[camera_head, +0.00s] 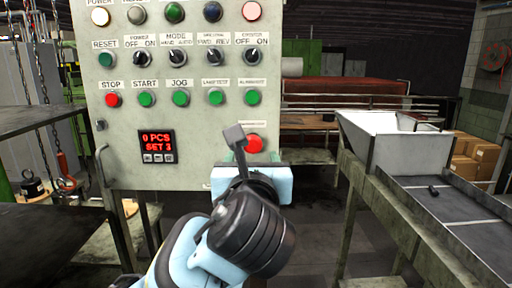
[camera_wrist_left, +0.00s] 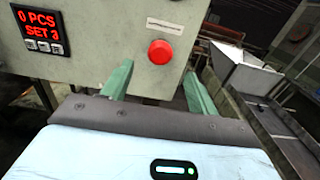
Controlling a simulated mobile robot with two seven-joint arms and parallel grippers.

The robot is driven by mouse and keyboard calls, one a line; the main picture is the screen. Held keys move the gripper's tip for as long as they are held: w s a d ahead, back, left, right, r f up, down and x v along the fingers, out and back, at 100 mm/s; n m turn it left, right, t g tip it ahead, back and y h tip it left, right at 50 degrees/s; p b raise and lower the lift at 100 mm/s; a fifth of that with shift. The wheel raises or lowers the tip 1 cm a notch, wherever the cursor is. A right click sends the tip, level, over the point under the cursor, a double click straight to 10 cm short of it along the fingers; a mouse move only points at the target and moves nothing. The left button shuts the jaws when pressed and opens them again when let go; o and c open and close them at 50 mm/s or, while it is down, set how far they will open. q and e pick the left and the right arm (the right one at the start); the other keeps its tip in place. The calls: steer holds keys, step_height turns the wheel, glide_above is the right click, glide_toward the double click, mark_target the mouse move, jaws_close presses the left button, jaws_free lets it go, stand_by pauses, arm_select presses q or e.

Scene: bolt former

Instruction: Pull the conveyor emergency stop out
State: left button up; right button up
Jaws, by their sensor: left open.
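The emergency stop is a red round button (camera_head: 254,144) at the lower right of the grey control panel, partly behind my left gripper in the head view. In the left wrist view the red button (camera_wrist_left: 160,52) shows whole, with a small white label above it. My left gripper (camera_head: 246,158) is open in front of the panel. In the left wrist view its two green fingers (camera_wrist_left: 157,88) are spread, with the button between and beyond their tips. Nothing is held. I cannot tell the exact gap to the panel. My right gripper is not in view.
The panel (camera_head: 120,125) carries rows of lamps, switches and buttons, plus a red counter display (camera_head: 157,141) reading "0 PCS SET 3". A white hopper (camera_head: 385,145) and conveyor (camera_head: 450,205) stand at the right. Dark tables (camera_head: 45,225) stand at the left.

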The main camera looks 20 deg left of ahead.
mark_target(253, 146)
arm_select(q)
steer(key=x, duration=0.7)
steer(key=shift+w+f, duration=0.1)
steer(key=shift+w, duration=0.1)
jaws_close()
steer(key=shift+s+d, duration=0.15)
steer(key=shift+s, duration=0.3)
steer(key=shift+w+f, duration=0.1)
jaws_free()
steer(key=shift+s, duration=0.2)
